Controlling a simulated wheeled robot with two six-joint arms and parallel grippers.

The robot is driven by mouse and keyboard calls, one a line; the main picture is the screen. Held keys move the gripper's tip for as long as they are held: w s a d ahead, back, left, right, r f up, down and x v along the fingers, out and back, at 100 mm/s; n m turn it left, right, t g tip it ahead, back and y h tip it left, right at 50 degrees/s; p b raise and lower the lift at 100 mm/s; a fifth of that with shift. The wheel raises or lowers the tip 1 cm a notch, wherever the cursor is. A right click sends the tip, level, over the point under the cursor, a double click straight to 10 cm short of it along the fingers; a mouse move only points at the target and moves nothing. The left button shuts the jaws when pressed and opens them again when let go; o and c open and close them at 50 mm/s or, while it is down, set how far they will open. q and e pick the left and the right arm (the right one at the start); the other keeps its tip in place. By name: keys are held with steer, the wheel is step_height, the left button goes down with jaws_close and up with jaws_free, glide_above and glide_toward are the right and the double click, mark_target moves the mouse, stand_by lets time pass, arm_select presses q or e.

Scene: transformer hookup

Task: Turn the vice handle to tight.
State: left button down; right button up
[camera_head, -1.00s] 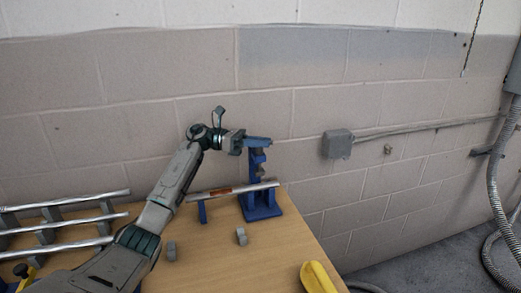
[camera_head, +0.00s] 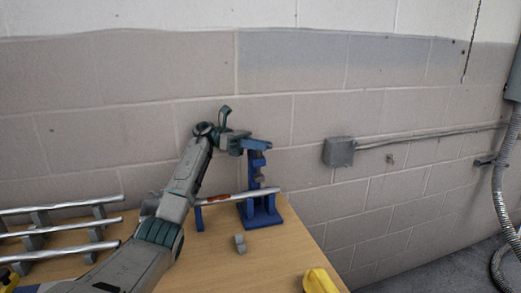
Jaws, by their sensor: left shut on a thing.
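The blue vice (camera_head: 262,212) stands upright near the table's far right corner. Its blue handle (camera_head: 256,144) is at the top of the stand. A metal pipe (camera_head: 240,195) with a reddish-brown band lies level through the vice and over a small blue support (camera_head: 199,216) to its left. My left gripper (camera_head: 243,141) is at the top of the vice, shut on the handle from the left. The fingertips are small in view and partly merge with the handle. My right gripper is not in view.
The wooden table (camera_head: 270,260) has a small grey block (camera_head: 239,243) in front of the vice. A rack of metal pipes (camera_head: 62,228) is at the left. A yellow object (camera_head: 318,281) lies at the front right edge. A grey wall box (camera_head: 338,151) is behind.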

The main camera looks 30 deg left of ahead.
arm_select(q)
steer(key=shift+f, duration=0.15)
steer(key=c, duration=1.5)
jaws_free()
steer(key=shift+s, duration=0.1)
